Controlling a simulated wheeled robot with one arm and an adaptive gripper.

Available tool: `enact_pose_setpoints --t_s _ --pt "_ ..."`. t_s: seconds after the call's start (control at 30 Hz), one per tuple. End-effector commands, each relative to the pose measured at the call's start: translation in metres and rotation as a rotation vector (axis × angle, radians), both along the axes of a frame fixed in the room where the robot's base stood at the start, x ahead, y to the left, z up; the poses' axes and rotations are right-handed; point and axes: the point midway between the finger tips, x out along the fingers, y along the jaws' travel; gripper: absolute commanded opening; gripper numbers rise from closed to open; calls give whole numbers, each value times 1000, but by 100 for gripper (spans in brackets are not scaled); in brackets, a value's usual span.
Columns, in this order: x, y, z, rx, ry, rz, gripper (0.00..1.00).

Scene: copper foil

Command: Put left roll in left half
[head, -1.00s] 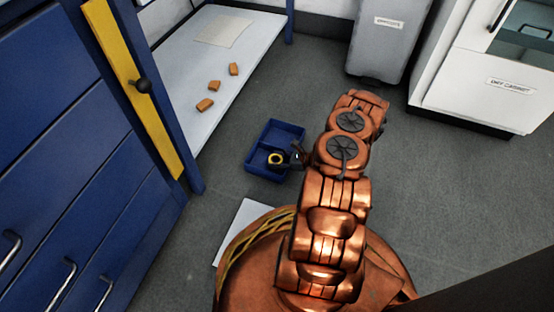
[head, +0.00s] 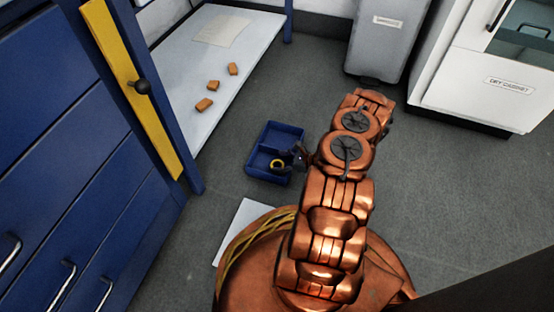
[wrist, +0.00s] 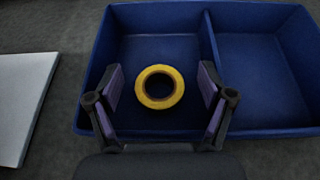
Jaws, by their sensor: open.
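A yellow roll with a dark centre (wrist: 160,87) lies in the left compartment of a blue divided tray (wrist: 212,40) in the wrist view. It looks flat on the tray floor. In the head view the roll (head: 277,164) is in the near compartment of the tray (head: 262,138) on the floor. My gripper (wrist: 160,95) is open, its two fingers apart on the left and right of the roll with gaps on both sides. In the head view my gripper (head: 295,160) is small and dark, over the tray's right edge. The right compartment looks empty. No second roll shows.
A white slab (head: 238,228) lies on the floor close to my base. Several orange blocks (head: 213,86) and a sheet (head: 222,31) lie on a low white shelf at left. Blue drawers (head: 60,180) stand left; a grey bin (head: 385,40) and white cabinet (head: 480,75) stand behind.

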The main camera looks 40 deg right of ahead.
Motion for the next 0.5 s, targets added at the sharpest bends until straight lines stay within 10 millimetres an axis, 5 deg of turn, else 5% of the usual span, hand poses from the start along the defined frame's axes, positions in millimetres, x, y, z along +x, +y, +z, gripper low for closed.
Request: enact_pose_setpoints --t_s 0.5 --pt "-63 -45 44 -1 -12 -4 81"
